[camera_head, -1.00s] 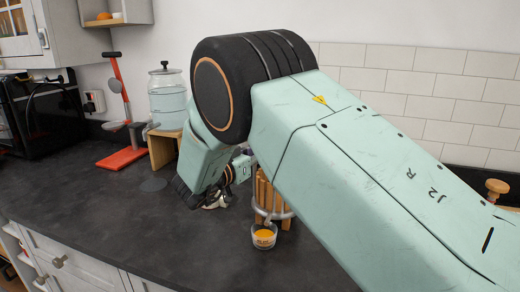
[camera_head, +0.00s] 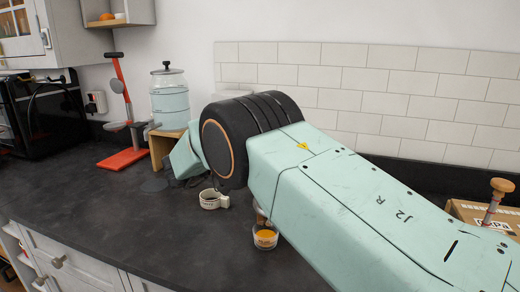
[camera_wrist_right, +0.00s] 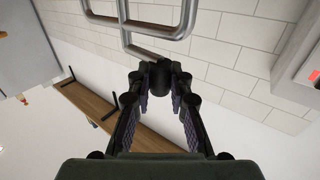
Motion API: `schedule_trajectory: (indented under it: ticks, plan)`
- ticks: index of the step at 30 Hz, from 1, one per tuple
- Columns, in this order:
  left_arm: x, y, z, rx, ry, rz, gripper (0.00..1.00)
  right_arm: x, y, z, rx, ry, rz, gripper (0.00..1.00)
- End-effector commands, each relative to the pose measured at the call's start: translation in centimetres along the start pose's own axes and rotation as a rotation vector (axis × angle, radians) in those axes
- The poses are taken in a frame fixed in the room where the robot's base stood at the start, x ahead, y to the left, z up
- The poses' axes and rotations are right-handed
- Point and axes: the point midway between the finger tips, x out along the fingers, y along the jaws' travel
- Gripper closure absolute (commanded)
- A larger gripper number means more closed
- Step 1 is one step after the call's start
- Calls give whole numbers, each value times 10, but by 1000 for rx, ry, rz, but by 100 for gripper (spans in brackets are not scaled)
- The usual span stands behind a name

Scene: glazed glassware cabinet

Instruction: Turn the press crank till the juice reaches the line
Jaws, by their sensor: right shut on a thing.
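A small clear cup (camera_head: 265,238) with orange juice stands on the dark counter in the head view. A pale marking shows on its front, but I cannot read the juice level against it. The press (camera_head: 261,213) is almost wholly hidden behind my right arm; only a bit shows above the cup. In the right wrist view my right gripper (camera_wrist_right: 160,82) is shut on a dark knob-like grip (camera_wrist_right: 160,74), at a bent steel bar (camera_wrist_right: 155,27) that looks like the crank. In the head view that gripper is hidden. My left gripper is in neither view.
A small pale cup with a handle (camera_head: 210,200) stands left of the juice cup. A drink dispenser (camera_head: 169,100) on a wooden stand and a red-based stand (camera_head: 122,158) are farther left. A box (camera_head: 478,212) is at right. The front left counter (camera_head: 110,215) is clear.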

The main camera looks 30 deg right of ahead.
Motion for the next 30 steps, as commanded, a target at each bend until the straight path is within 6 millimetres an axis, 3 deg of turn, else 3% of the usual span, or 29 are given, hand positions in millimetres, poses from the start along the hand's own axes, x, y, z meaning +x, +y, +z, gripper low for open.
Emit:
schedule_trajectory:
  ticks: [10, 11, 18, 30]
  plan:
    - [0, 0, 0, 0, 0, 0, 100, 2, 2, 2, -5, -2, 8, 100]
    - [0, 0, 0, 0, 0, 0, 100, 2, 2, 2, -5, -2, 8, 79]
    - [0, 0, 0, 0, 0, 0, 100, 1, 1, 1, -3, -1, 5, 58]
    - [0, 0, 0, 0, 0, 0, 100, -7, 0, 0, -1, 0, 1, 58]
